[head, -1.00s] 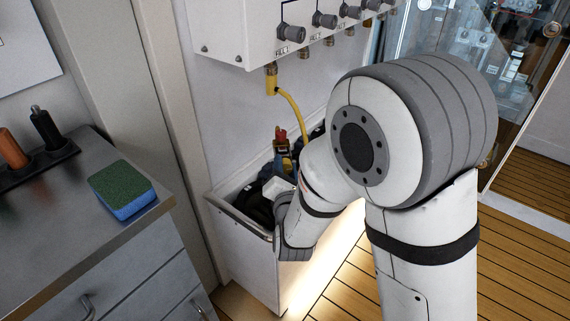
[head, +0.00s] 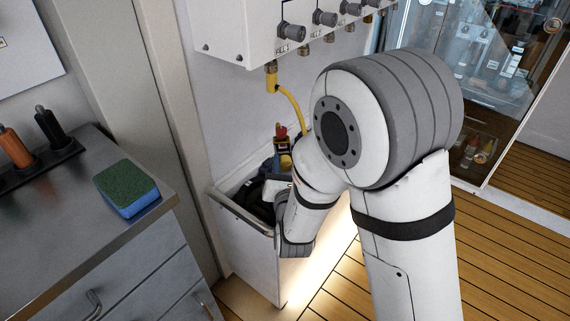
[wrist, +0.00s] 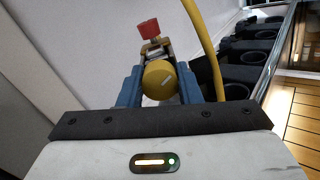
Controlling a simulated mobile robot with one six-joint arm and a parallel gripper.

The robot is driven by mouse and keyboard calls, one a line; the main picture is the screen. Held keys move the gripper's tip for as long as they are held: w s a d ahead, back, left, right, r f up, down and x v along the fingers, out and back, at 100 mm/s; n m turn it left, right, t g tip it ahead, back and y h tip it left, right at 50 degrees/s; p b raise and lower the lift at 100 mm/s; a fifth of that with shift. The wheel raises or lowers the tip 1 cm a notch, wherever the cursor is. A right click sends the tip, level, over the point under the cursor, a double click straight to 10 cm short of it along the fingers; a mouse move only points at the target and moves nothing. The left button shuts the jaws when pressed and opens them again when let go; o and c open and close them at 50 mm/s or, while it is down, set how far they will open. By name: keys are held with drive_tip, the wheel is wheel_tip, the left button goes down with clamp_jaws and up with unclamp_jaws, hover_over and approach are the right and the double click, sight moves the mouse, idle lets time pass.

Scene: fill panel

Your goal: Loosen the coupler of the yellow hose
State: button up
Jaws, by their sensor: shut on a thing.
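The yellow hose (head: 292,105) hangs from the leftmost port under the white panel. Its yellow coupler (head: 271,79) sits upright on that port. My gripper (wrist: 160,88) has blue fingers shut on a yellow round-ended thing (wrist: 159,75) with a red block at its far end. This held thing also shows in the head view (head: 283,145), below the coupler and apart from it. The hose (wrist: 205,45) passes close to the right of the held thing in the wrist view. My arm hides the lower hose and part of my gripper in the head view.
The white panel (head: 225,35) carries several grey knobs and brass ports in a row. An open white bin (head: 245,250) with dark contents stands below my gripper. A counter with a sponge (head: 128,188) is at left, a glass-fronted cabinet at right.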

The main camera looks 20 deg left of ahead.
sight(285, 165)
drive_tip(key=o, duration=1)
drive_tip(key=v, duration=0.3)
drive_tip(key=shift+r+p, duration=0.1)
drive_tip(key=shift+p, duration=0.3)
drive_tip(key=shift+r+p, duration=0.2)
drive_tip(key=shift+p, duration=0.6)
drive_tip(key=shift+s+f+p, duration=0.1)
drive_tip(key=shift+s+p, duration=0.05)
drive_tip(key=shift+p, duration=0.5)
drive_tip(key=p+v, duration=0.1)
drive_tip(key=p, duration=0.4)
drive_tip(key=shift+s+d, duration=0.15)
drive_tip(key=shift+s, duration=0.15)
drive_tip(key=p+v, duration=0.2)
drive_tip(key=p, duration=0.2)
drive_tip(key=shift+s+d+f, duration=0.15)
drive_tip(key=shift+s+f, duration=0.05)
drive_tip(key=shift+s, duration=0.15)
